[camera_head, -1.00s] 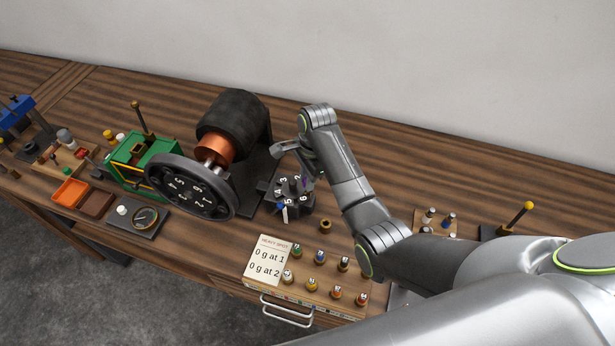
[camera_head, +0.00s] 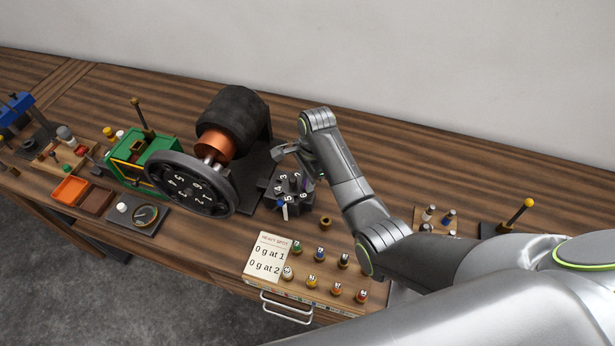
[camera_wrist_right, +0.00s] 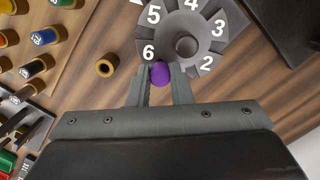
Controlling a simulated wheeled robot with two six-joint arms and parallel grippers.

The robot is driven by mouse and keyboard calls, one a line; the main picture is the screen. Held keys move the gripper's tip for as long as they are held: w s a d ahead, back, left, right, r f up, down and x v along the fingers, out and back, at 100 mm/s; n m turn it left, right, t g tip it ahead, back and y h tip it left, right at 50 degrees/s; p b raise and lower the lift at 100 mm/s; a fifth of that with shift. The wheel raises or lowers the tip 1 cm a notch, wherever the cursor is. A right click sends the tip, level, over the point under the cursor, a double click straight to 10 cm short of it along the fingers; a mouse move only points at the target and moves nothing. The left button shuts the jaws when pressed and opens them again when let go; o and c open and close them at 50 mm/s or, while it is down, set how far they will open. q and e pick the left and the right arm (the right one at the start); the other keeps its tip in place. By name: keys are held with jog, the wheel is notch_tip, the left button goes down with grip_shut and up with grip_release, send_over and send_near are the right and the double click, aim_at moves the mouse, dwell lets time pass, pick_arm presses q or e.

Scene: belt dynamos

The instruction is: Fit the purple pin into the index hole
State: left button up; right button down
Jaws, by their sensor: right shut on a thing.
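The purple pin (camera_wrist_right: 160,74) shows as a round purple head between the two fingertips of my right gripper (camera_wrist_right: 161,80) in the right wrist view. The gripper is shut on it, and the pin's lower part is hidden. A dark grey numbered dial (camera_wrist_right: 208,22) with a round hub lies just beyond the fingertips, the pin's head overlapping its near edge beside the 6. The dial (camera_head: 283,207) also shows in the head view, with my right gripper (camera_head: 306,177) at its upper right side. I cannot make out the index hole. My left gripper is out of view.
A brass ring (camera_head: 325,223) lies right of the dial. A wooden block (camera_head: 320,284) with several numbered pegs and a card (camera_head: 267,256) stand in front. The black flywheel (camera_head: 195,185) of the dynamo is close on the left. Bare table lies behind my right arm.

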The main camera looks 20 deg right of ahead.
jog(key=shift+f, duration=0.45)
jog(key=c, duration=1.2)
grip_release()
jog(key=shift+c, duration=0.2)
